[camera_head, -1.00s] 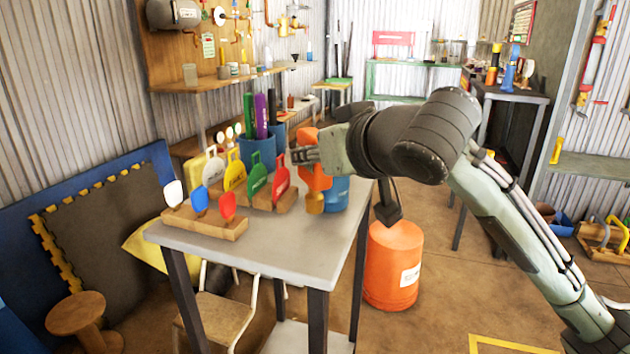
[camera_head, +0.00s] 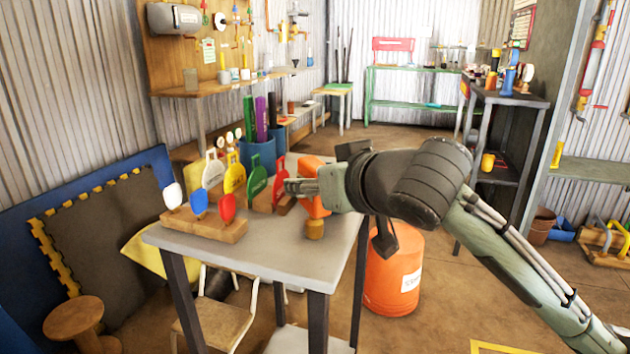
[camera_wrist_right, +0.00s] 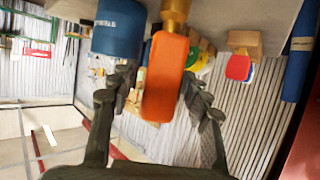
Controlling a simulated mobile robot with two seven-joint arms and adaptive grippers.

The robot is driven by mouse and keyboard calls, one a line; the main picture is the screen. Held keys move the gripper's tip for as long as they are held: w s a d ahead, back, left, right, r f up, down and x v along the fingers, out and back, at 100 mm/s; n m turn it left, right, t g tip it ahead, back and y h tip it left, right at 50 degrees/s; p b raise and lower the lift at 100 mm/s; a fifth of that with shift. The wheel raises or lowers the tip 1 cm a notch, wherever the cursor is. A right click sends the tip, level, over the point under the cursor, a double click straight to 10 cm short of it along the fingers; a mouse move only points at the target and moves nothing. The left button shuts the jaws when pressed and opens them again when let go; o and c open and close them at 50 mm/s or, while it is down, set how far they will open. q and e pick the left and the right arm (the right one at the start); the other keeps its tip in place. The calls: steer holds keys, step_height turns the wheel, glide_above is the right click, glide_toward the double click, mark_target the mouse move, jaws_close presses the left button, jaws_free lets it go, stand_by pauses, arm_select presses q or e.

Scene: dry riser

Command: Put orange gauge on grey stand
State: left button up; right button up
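The orange gauge (camera_head: 315,206) is upright with its brass lower end (camera_head: 314,230) pointing down, over the right part of the grey-topped stand (camera_head: 270,262). I cannot tell whether the brass end touches the top. In the right wrist view, which is upside down, the orange gauge (camera_wrist_right: 166,80) is between the two fingers (camera_wrist_right: 160,98), and the grey top (camera_wrist_right: 222,12) lies above. My left gripper is not in view.
Wooden holders with coloured paddles (camera_head: 204,224) stand left of the gauge. A large orange cylinder (camera_head: 392,272) stands on the floor to the right. The front of the grey top is clear.

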steer(key=shift+r, duration=0.2)
steer(key=shift+s+d+r, duration=0.15)
steer(key=shift+s, duration=0.15)
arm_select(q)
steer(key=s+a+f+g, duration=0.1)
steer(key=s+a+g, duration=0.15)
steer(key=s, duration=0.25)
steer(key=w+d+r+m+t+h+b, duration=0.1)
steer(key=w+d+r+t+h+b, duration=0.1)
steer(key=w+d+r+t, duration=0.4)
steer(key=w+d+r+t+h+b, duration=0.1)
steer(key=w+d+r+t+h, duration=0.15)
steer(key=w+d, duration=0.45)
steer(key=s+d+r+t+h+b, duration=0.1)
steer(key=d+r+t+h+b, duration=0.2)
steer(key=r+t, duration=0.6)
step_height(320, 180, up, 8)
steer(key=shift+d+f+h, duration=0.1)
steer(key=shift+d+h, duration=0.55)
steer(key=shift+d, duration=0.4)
arm_select(e)
steer(key=v, duration=1.1)
